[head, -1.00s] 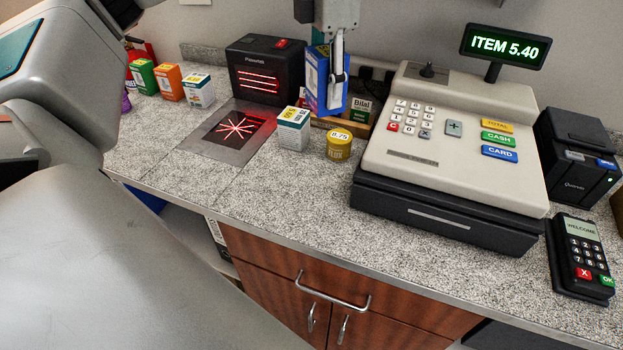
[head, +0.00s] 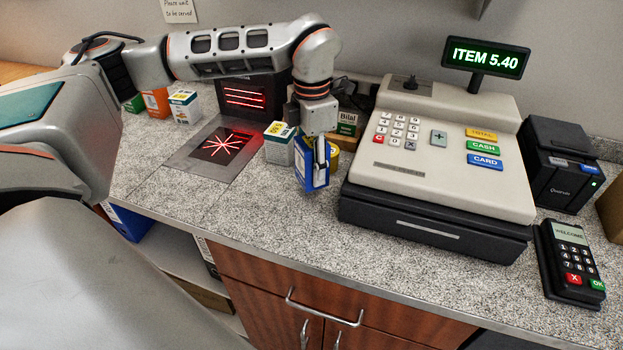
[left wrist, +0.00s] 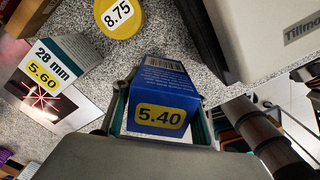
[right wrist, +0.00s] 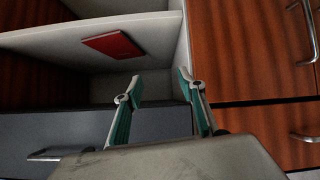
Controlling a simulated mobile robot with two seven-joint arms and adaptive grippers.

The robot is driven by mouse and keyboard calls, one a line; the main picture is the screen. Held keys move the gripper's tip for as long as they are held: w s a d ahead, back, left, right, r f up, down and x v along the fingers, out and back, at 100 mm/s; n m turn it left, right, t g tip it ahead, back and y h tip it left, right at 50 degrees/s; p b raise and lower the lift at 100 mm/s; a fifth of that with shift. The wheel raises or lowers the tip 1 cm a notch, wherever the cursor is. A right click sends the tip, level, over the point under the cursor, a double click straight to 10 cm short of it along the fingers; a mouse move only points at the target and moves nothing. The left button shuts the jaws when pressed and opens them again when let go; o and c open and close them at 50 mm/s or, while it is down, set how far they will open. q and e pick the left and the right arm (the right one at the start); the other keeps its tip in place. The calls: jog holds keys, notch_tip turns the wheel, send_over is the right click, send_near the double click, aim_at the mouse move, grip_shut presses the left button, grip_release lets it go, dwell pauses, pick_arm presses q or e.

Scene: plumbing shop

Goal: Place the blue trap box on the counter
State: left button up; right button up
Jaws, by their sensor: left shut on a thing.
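The blue trap box (head: 311,172) is in my left gripper (head: 318,158), between the cash register and a white-and-teal box. In the left wrist view the blue trap box (left wrist: 162,95) shows a yellow 5.40 label and sits between the fingers of the left gripper (left wrist: 160,110). It is over the counter (head: 270,205); I cannot tell whether its bottom touches the surface. My right gripper (right wrist: 160,95) is open and empty in the right wrist view, in front of the shelves below the counter.
The white-and-teal box (head: 279,143) and the yellow tub (left wrist: 118,17) are close to the blue box. The cash register (head: 440,150) stands to the right, the scanner plate (head: 200,165) to the left. The counter front is clear. A red book (right wrist: 113,44) lies on a shelf.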

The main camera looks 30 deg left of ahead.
aim_at(311, 142)
pick_arm(q)
jog(key=shift+f, duration=2.2)
jog(key=shift+f, duration=0.1)
jog(key=o, duration=1.2)
jog(key=shift+o, duration=0.2)
notch_tip(311, 142, up, 12)
jog(key=shift+r, duration=0.15)
jog(key=shift+s, duration=0.1)
